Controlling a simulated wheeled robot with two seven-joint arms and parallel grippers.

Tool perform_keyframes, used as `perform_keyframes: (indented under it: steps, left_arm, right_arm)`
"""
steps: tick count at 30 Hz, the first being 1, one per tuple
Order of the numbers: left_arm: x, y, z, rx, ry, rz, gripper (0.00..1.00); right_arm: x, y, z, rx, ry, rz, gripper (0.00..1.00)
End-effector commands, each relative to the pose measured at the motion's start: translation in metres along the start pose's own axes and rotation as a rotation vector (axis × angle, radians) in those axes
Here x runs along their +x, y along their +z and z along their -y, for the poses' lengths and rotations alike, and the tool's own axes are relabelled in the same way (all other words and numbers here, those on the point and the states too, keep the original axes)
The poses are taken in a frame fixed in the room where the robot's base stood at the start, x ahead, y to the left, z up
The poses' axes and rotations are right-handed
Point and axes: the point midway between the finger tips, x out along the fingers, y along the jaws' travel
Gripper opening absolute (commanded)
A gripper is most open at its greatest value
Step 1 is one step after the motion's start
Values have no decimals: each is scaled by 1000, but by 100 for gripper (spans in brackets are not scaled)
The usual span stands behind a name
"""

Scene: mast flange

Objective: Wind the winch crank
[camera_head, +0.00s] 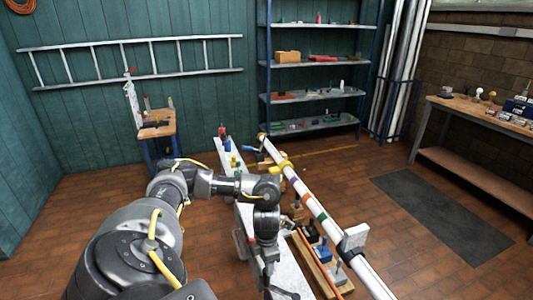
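I cannot clearly make out the winch crank. A small blue device (321,251) sits low beside the pole near my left gripper; I cannot tell if it is the winch. A white pole (322,217) with coloured bands and a yellow collar (283,166) runs from the middle toward the bottom right. My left arm comes in from the left, and its gripper (276,288) points down at the bottom edge over a pale narrow surface (285,265). Its fingertips are partly cut off and too small to judge. My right gripper is not in view.
A shelf rack (310,95) stands at the back and a workbench (490,120) at the right. A small wooden stand (158,128) is at the back left. A dark mat (440,215) lies on the floor at right, with free room around it.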

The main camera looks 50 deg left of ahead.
Motion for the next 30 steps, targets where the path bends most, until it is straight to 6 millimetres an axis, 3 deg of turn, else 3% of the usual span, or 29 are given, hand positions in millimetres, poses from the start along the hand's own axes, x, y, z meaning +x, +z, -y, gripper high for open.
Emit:
perform_keyframes:
  steps: [23,30]
  left_arm:
    - [80,0,0,-2,0,1,51]
    - [74,0,0,-2,0,2,21]
  right_arm:
    - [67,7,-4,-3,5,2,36]
    - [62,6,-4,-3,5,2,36]
